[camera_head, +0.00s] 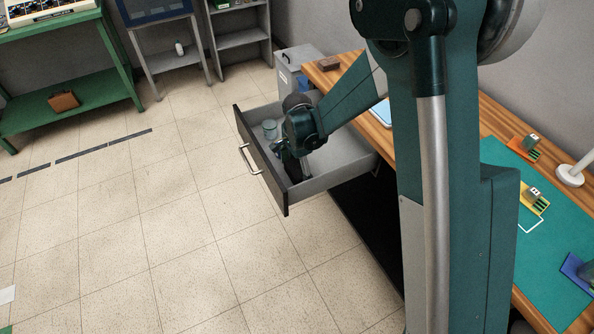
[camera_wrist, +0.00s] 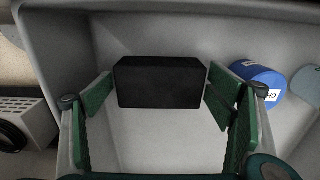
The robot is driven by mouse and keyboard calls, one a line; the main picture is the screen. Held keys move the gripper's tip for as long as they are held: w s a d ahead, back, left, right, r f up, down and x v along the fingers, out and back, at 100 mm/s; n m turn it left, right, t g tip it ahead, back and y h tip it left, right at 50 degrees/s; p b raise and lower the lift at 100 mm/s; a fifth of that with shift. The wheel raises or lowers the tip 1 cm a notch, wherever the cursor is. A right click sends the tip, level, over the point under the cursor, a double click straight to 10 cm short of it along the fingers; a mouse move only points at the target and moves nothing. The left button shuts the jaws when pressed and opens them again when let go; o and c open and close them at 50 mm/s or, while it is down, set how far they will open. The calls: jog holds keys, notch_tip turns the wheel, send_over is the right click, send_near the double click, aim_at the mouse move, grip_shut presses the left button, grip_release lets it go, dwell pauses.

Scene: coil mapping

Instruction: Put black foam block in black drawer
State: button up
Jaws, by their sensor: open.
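The black foam block (camera_wrist: 160,82) lies on the pale floor of the drawer, near a grey inner wall, in the wrist view. My gripper (camera_wrist: 157,95) is open, with one green-padded finger on each side of the block and a visible gap on both sides. In the head view the black-fronted drawer (camera_head: 260,163) is pulled out from under the wooden desk.
A blue can (camera_wrist: 258,82) and a paler round object (camera_wrist: 308,84) lie in the drawer to the right. A jar (camera_head: 270,128) stands in the drawer. The wooden desk (camera_head: 375,130) borders the drawer on the right. The tiled floor to the left is mostly clear.

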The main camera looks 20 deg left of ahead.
aim_at(299, 169)
notch_tip(299, 169, up, 12)
jog(key=p, duration=0.2)
jog(key=shift+p, duration=0.35)
jog(key=shift+r, duration=0.1)
dwell(0.6)
jog(key=s+d+r+n+t+y, duration=0.1)
jog(key=s+d+r+n+t, duration=0.15)
jog(key=d+r, duration=0.9)
jog(key=s+d+r+n+t, duration=0.1)
jog(key=s+d+r+n, duration=0.15)
jog(key=d+r, duration=0.85)
jog(key=s+d+n+t+h, duration=0.1)
jog(key=s+d+n+t, duration=0.2)
jog(key=s+d, duration=1.5)
jog(key=shift+d+f+n+t, duration=0.2)
jog(key=shift+d+n+t, duration=0.25)
jog(key=shift+d, duration=1.7)
